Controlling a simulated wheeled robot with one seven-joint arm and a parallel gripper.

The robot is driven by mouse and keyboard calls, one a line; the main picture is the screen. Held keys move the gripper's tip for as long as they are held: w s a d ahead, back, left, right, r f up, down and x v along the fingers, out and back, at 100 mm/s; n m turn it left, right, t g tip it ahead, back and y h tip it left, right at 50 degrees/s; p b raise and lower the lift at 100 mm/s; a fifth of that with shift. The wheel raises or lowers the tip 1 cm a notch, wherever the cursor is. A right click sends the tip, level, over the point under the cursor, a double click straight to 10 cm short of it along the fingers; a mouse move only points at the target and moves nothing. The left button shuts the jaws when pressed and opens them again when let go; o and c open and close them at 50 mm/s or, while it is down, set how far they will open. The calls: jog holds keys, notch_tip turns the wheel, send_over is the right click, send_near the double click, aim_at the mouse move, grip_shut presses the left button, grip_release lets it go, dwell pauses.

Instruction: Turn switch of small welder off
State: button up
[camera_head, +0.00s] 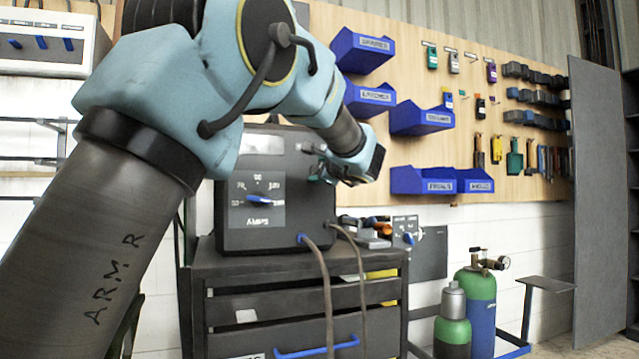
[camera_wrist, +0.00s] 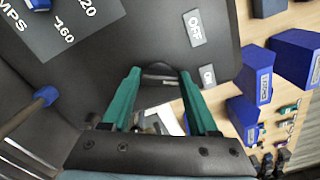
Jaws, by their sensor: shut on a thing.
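The small welder (camera_head: 285,233) is a dark grey box with a dial panel, standing on the black cart. My gripper (camera_head: 322,172) reaches to the upper right part of its front. In the wrist view, the green fingers of my gripper (camera_wrist: 161,76) are spread with a dark rounded piece, seemingly the switch (camera_wrist: 160,69), held between their tips. An OFF label (camera_wrist: 195,27) is just above and right of the tips. A second label (camera_wrist: 208,76), seemingly ON, is right of the right finger. The fingers hide much of the switch, so its exact position cannot be told.
The welder's blue dial (camera_head: 262,199) is left of my gripper. Blue wall bins (camera_head: 362,50) are close behind my arm. Gas bottles (camera_head: 478,295) stand on the floor to the right.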

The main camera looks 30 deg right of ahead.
jog(key=shift+f+n+b, duration=0.15)
jog(key=shift+n+b, duration=3.3)
jog(key=shift+b, duration=0.95)
jog(key=shift+f+n+b, duration=0.1)
jog(key=shift+n+b, duration=3.35)
jog(key=shift+b, duration=0.9)
jog(key=o, duration=1.4)
jog(key=shift+r, duration=0.1)
jog(key=s, duration=0.3)
jog(key=s+a+b, duration=0.1)
jog(key=s, duration=0.3)
jog(key=s+b, duration=0.1)
jog(key=s, duration=0.2)
jog(key=shift+s+a, duration=0.15)
jog(key=shift+s, duration=0.25)
